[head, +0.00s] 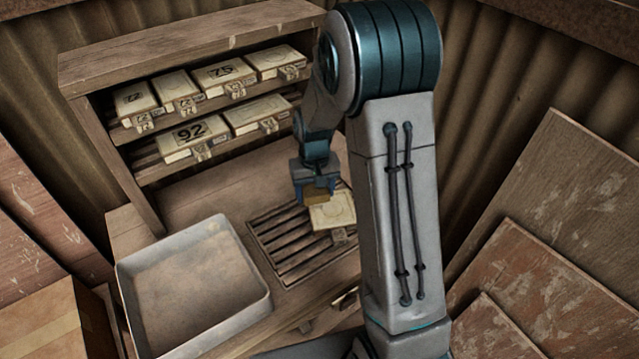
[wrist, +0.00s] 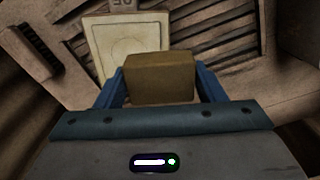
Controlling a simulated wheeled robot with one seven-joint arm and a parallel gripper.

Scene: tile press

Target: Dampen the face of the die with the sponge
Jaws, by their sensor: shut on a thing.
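My gripper (head: 316,188) is shut on the sponge, a brown block (wrist: 160,78) held between its two blue fingers in the wrist view. In the head view the sponge (head: 315,197) shows at the fingertips, at the upper left edge of the die. The die (head: 334,217) is a cream block with a round outline on its face, lying face up on a slatted rack (head: 290,255). The wrist view shows the die (wrist: 112,45) beyond and left of the sponge, partly covered by it. I cannot tell whether the sponge touches the die.
A pale, shallow tray (head: 258,305) stands left of the rack. A wooden shelf (head: 150,205) behind holds several similar numbered dies, including one marked 92 (head: 190,138). Wooden boards (head: 560,190) lean at the right. Bench space between shelf and rack is clear.

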